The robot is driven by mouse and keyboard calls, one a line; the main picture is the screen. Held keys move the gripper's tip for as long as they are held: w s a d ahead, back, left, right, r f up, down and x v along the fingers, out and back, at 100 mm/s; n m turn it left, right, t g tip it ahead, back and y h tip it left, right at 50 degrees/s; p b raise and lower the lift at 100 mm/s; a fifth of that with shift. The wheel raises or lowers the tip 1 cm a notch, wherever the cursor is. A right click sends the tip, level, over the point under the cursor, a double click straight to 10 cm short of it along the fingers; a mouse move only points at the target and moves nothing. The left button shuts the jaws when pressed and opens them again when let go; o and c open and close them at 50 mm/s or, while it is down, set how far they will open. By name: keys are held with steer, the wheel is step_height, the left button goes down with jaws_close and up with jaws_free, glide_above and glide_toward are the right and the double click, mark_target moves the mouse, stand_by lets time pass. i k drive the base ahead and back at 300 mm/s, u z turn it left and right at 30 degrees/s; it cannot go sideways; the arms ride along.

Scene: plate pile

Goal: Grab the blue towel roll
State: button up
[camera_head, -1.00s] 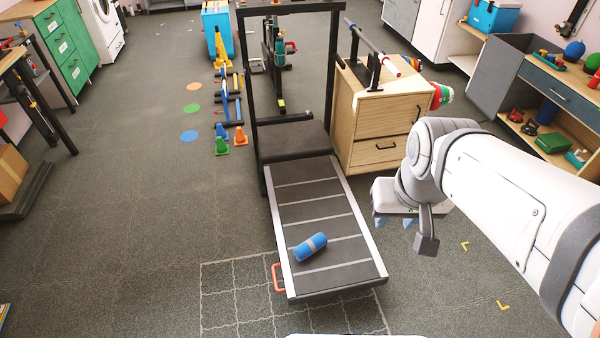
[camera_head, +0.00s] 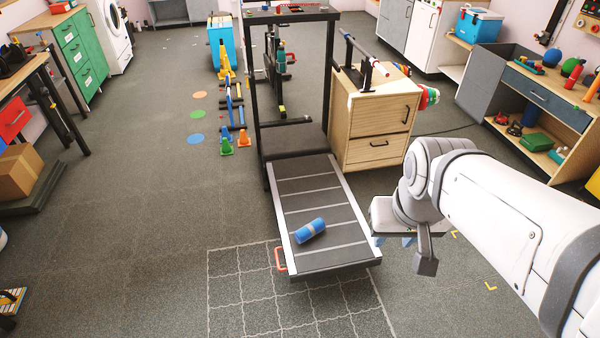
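The blue towel roll (camera_head: 310,230) lies on its side on the near part of a treadmill-like platform's grey striped deck (camera_head: 322,203). It has a pale band around its middle. My gripper (camera_head: 408,241) hangs to the right of the deck, apart from the roll. My arm enters from the right. The fingers are small and partly hidden by the wrist, so I cannot tell whether they are open or shut.
A black upright frame (camera_head: 257,105) stands at the deck's far end. A wooden drawer cabinet (camera_head: 375,127) stands behind my gripper. An orange handle (camera_head: 280,259) sits at the deck's near left corner. Cones (camera_head: 243,139) stand farther left. The left floor is mostly clear.

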mark_target(306, 231)
steer(key=z, duration=0.15)
steer(key=i, duration=0.85)
steer(key=u, duration=0.05)
